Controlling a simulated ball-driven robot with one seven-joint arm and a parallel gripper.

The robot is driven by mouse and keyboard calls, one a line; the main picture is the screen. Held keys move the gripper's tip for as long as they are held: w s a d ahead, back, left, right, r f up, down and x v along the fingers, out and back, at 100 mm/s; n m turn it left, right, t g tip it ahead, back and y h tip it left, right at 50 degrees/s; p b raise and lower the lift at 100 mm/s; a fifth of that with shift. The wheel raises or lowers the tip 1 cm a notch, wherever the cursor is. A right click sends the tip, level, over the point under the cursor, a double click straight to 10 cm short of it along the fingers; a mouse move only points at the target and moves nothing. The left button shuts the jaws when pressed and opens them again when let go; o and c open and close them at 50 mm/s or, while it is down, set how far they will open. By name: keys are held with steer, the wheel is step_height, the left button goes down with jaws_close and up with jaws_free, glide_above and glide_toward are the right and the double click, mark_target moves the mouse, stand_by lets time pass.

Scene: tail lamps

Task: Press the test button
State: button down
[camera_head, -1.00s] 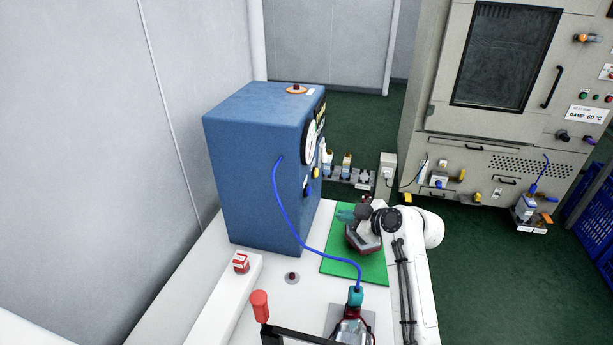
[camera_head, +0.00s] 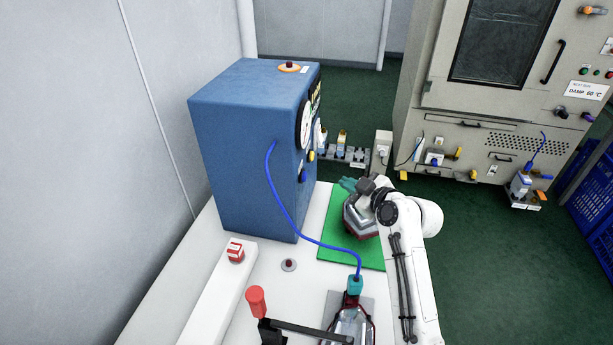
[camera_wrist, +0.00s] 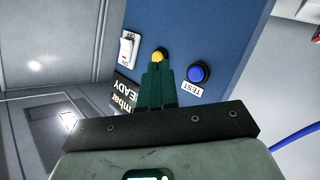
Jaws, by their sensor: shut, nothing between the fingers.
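The blue test button (camera_wrist: 199,73) is on the blue cabinet's panel in the wrist view, with the TEST label (camera_wrist: 191,89) beside it. In the head view, the panel is steeply angled, and a blue button-like spot (camera_head: 303,175) shows on it. My gripper (camera_wrist: 157,66) is shut and empty. Its fingertips point at the panel, left of the test button in the wrist view and overlapping the lower edge of a yellow button (camera_wrist: 158,55). Contact cannot be told. In the head view my gripper (camera_head: 347,184) is right of the blue cabinet (camera_head: 245,150), above the green mat (camera_head: 340,246).
A white rocker switch (camera_wrist: 129,47) and a READY display (camera_wrist: 124,103) are also on the panel. A blue cable (camera_head: 290,215) runs from the cabinet to a teal connector (camera_head: 355,285) at a lamp (camera_head: 350,325). A red-handled clamp (camera_head: 257,301) stands in front.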

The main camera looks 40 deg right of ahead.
steer(key=w+a, duration=0.4)
steer(key=w, duration=0.1)
steer(key=shift+w+a, duration=0.1)
steer(key=shift+w, duration=0.05)
stand_by(2.1)
steer(key=shift+w+a, duration=0.2)
steer(key=shift+w, duration=0.05)
steer(key=shift+w+a, duration=0.35)
steer(key=shift+w, duration=0.05)
stand_by(0.9)
steer(key=shift+s+d, duration=0.1)
stand_by(0.4)
steer(key=shift+s+d, duration=0.45)
steer(key=shift+s, duration=0.2)
steer(key=shift+s+d, duration=0.8)
steer(key=shift+s, duration=0.2)
steer(key=shift+s+d, duration=0.8)
steer(key=shift+s, duration=0.2)
